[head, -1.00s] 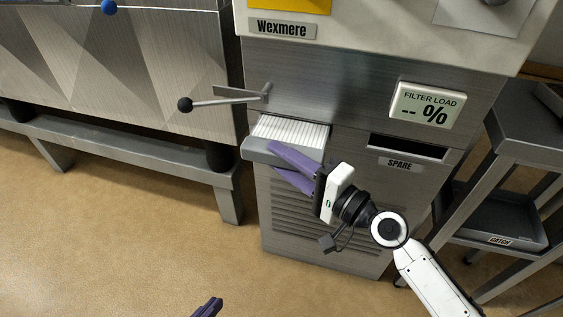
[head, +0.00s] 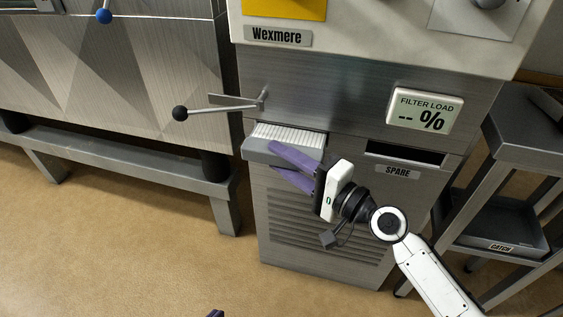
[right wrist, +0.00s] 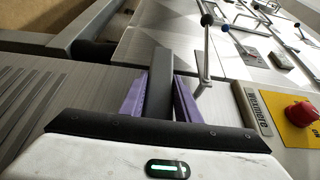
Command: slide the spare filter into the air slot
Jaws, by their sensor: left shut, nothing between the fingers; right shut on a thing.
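The spare filter (head: 290,135), white pleats with a grey front frame, sits partly inside the air slot on the left of the steel cabinet front, with a short stretch of pleats still outside. The slot opening itself is hidden behind it. My right gripper (head: 272,162) is shut on the filter's grey frame, its purple fingers angled in from the right. In the right wrist view the grey frame (right wrist: 159,82) stands between the two fingers. Only a purple tip of my left gripper (head: 215,313) shows at the bottom edge, clear of everything.
A lever with a black knob (head: 180,113) sticks out just above the filter. The dark SPARE slot (head: 405,153) on the right is empty. The filter load display (head: 425,109) reads "-- %". A catch tray (head: 500,235) stands on the right-hand rack. Floor at lower left is free.

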